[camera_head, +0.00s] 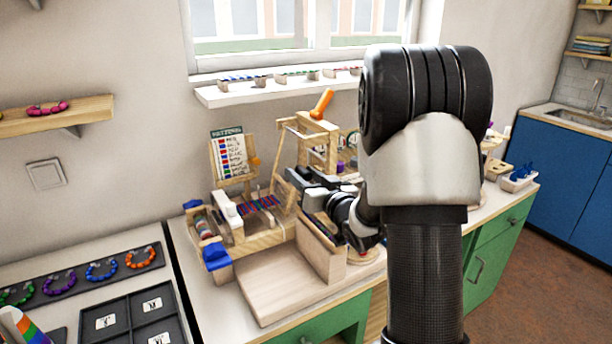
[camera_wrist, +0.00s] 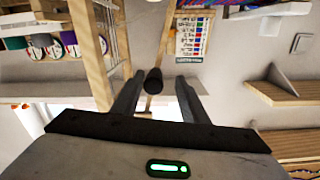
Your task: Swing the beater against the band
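A small wooden bead loom (camera_head: 262,236) stands on the worktop, with a band (camera_head: 260,204) of red and blue beads stretched across it. My gripper (camera_head: 297,178) is at the right side of the loom, beside its upright wooden bars. In the wrist view my gripper (camera_wrist: 158,85) is open, its dark fingers spread apart. A black cylindrical knob (camera_wrist: 153,80) on a thin wooden rod shows between the fingers, with a gap on each side; it looks like the beater's handle. The beater's lower part is hidden, and I cannot tell whether it touches the band.
A colour chart (camera_head: 229,155) stands behind the loom. A wooden stand with an orange-handled tool (camera_head: 322,103) is close behind my gripper. A pale wooden board (camera_head: 275,283) lies in front. Bead bracelets (camera_head: 102,270) and a dark tray (camera_head: 127,318) lie at the left.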

